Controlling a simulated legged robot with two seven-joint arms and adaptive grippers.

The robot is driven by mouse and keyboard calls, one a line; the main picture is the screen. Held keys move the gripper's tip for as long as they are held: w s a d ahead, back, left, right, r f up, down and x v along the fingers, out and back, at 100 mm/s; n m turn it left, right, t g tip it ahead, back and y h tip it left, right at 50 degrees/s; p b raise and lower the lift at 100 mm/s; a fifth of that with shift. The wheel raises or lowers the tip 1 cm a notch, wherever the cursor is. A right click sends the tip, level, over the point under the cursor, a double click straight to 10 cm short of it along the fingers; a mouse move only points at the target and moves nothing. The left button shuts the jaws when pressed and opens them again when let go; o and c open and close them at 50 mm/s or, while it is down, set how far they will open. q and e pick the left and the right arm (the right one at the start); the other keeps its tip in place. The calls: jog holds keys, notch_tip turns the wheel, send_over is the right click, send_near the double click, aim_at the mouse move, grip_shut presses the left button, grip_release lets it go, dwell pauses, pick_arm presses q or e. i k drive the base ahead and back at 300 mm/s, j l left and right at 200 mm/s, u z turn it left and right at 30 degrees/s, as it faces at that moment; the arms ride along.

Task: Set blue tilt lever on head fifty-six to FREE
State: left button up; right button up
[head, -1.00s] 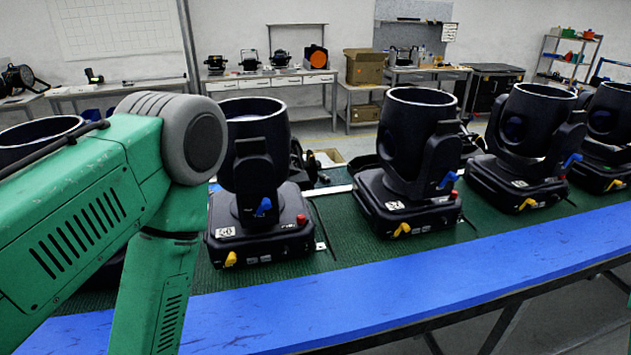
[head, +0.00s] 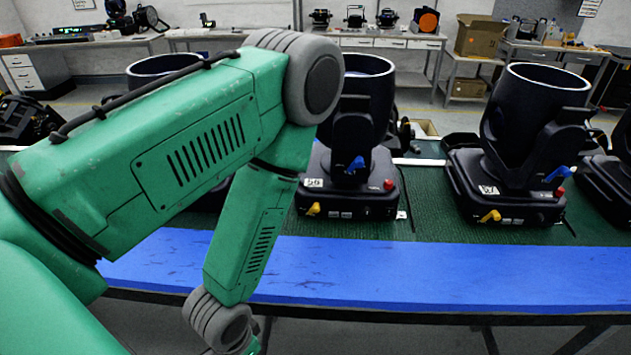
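A black moving head (head: 338,178) stands on the green bench mat, right of my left arm's elbow. Its small white tag (head: 313,183) seems to read 50 or 56; it is too small to be sure. A blue tilt lever (head: 355,164) sits low on its yoke arm. A yellow lever (head: 313,209) and a red knob (head: 389,185) are on its base. My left arm comes in from the left, covers part of this head's left side, and bends down in front of the bench. Its gripper is out of frame below. My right gripper is not in view.
Another head (head: 515,150) with blue and yellow levers stands to the right. One more (head: 160,66) is mostly hidden behind my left arm. A blue strip (head: 430,275) runs along the bench's front edge and is clear. Worktables stand at the back wall.

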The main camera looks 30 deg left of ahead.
aim_at(358, 162)
jog(key=i+l, duration=0.15)
jog(key=l, duration=0.2)
jog(key=i+l, duration=0.15)
jog(key=l, duration=0.25)
jog(key=i+l, duration=0.15)
jog(key=l, duration=0.2)
jog(key=i+l, duration=0.15)
jog(key=l, duration=0.25)
jog(key=i+l, duration=0.1)
jog(key=l, duration=0.25)
